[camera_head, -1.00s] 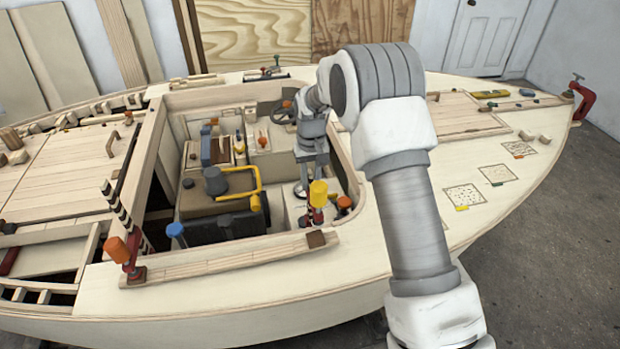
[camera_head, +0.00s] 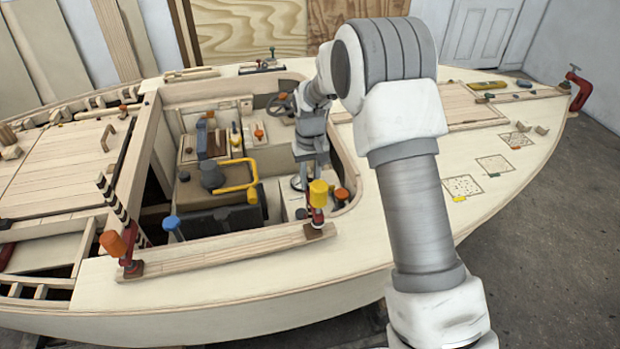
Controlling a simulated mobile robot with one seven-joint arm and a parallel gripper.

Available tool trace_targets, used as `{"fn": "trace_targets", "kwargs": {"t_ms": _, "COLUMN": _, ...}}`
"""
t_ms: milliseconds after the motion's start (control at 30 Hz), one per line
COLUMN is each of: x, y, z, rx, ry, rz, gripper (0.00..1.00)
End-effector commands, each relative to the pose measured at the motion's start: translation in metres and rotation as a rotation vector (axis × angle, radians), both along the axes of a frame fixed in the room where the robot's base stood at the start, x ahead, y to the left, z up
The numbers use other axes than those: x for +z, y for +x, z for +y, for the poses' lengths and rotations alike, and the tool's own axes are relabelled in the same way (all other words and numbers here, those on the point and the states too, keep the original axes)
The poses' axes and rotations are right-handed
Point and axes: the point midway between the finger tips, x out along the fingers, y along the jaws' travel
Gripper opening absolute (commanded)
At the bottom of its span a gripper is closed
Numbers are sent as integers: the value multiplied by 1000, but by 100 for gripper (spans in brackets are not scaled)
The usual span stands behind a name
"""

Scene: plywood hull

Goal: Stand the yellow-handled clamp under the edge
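The yellow-handled clamp (camera_head: 318,194) stands upright, handle up, by the right end of a pale wooden strip (camera_head: 225,248) along the cockpit's near edge. Its red body is small in view, and I cannot tell how its jaws sit against the strip. My gripper (camera_head: 303,180) points down inside the cockpit, behind and slightly left of the yellow handle. It looks apart from the clamp. Its fingers are too small and partly hidden, so their opening does not show.
An orange-handled clamp (camera_head: 113,245) stands at the strip's left end. A blue-topped tool (camera_head: 171,224), a brown box (camera_head: 212,190) with a yellow handle, and an orange-topped item (camera_head: 341,194) crowd the cockpit.

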Motion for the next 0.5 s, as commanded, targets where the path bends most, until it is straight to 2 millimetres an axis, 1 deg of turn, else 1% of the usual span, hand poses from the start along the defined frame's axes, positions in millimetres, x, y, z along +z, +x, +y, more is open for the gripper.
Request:
{"fn": "trace_targets", "kwargs": {"t_ms": 233, "x": 1, "y": 1, "z": 0, "rx": 0, "ry": 0, "rz": -2, "gripper": 0}}
{"fn": "trace_targets", "kwargs": {"t_ms": 267, "x": 1, "y": 1, "z": 0, "rx": 0, "ry": 0, "rz": -2, "gripper": 32}}
{"fn": "trace_targets", "kwargs": {"t_ms": 400, "x": 1, "y": 1, "z": 0, "rx": 0, "ry": 0, "rz": -1, "gripper": 58}}
{"fn": "trace_targets", "kwargs": {"t_ms": 433, "x": 1, "y": 0, "z": 0, "rx": 0, "ry": 0, "rz": -1, "gripper": 62}}
{"fn": "trace_targets", "kwargs": {"t_ms": 500, "x": 1, "y": 0, "z": 0, "rx": 0, "ry": 0, "rz": -1, "gripper": 62}}
